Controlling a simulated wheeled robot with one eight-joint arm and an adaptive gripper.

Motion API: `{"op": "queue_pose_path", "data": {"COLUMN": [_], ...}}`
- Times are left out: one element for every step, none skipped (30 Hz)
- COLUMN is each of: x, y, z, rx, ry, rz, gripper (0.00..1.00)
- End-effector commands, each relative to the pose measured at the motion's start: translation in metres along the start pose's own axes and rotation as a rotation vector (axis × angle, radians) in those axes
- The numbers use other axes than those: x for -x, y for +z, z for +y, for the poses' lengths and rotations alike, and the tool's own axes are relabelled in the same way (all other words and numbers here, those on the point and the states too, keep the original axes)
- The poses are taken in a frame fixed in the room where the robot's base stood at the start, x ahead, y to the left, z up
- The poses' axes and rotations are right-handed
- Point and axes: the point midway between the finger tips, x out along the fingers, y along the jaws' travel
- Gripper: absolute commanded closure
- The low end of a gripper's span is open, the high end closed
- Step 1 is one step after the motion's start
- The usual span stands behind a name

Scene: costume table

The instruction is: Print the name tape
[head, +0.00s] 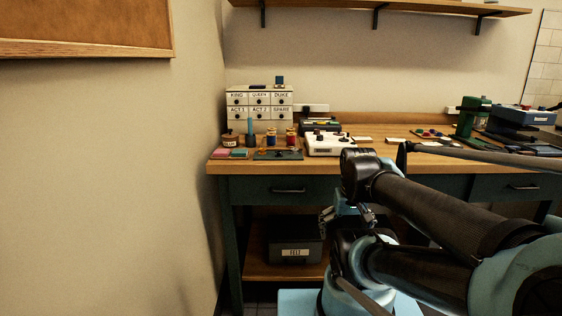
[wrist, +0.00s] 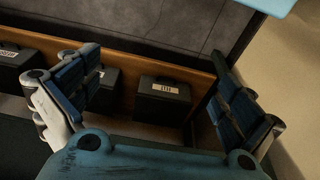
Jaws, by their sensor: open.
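A white machine (head: 330,143) with dark knobs or keys on top sits on the wooden table, left of its middle. A dark device (head: 320,126) stands just behind it. Which of them prints the name tape I cannot tell, and no printed tape can be made out. My gripper (wrist: 160,92) is open and empty, its blue-padded fingers spread wide in the wrist view. It hangs low in front of the table, below the top, facing the lower shelf. In the head view my arm partly hides it and part of the table.
Labelled drawers (head: 259,108) stand at the table's back left, with spools (head: 271,139) and a dark tray (head: 278,155) in front. A green press (head: 470,117) stands right. A dark FELT bin (head: 295,246) is on the lower shelf; it also shows in the wrist view (wrist: 163,102).

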Motion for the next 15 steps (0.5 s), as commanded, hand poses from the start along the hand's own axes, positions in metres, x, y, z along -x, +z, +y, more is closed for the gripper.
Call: {"op": "queue_pose_path", "data": {"x": [0.0001, 0.0002, 0.0003, 0.0003, 0.0004, 0.0004, 0.0004, 0.0004, 0.0004, 0.0005, 0.0005, 0.0005, -0.0009, -0.0047, -0.0055], "y": [-0.0001, -0.0002, -0.0003, -0.0003, -0.0004, -0.0004, -0.0004, -0.0005, -0.0005, -0.0005, -0.0005, -0.0006, -0.0021, -0.0063, -0.0086], "z": [0.0000, -0.0001, -0.0001, -0.0001, -0.0001, -0.0001, -0.0001, -0.0001, -0.0001, -0.0002, -0.0002, -0.0002, -0.0001, -0.0001, 0.0000], "rx": [0.000, 0.000, 0.000, 0.000, 0.000, 0.000, -0.001, -0.001, -0.001, -0.001, -0.001, -0.001, -0.001, -0.001, -0.001], "ry": [0.000, 0.000, 0.000, 0.000, 0.000, 0.000, 0.000, 0.000, 0.000, 0.000, 0.000, 0.000, 0.000, 0.000, 0.000], "rz": [0.000, 0.000, 0.000, 0.000, 0.000, 0.000, 0.000, 0.000, 0.000, 0.000, 0.000, 0.000, -0.003, -0.010, -0.012], "gripper": [0.00, 0.00, 0.00, 0.00, 0.02, 0.11, 0.18, 0.25, 0.34, 0.41, 0.48, 0.57, 0.64, 0.70, 0.79]}}
